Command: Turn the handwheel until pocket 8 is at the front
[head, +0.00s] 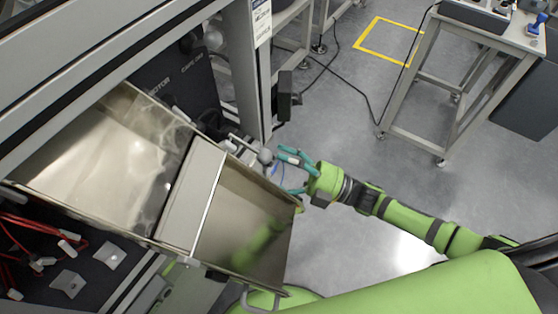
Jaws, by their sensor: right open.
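A grey ball-ended knob on a metal crank (264,156), which looks like part of the handwheel, sticks out beside the frame post. The rest of the handwheel is mostly hidden behind the metal tray, and I cannot make out any pocket number. My right gripper (281,169), with teal fingers, is open just to the right of the knob. Its fingers point toward the knob, with one finger near it. I cannot tell whether they touch. My left gripper is not in view.
A large sheet-metal tray (209,194) with a divider fills the left side, its right edge close to my right gripper. A grey frame post (247,80) stands behind the knob. A workbench (470,25) stands at the upper right. The floor between is clear except for a cable.

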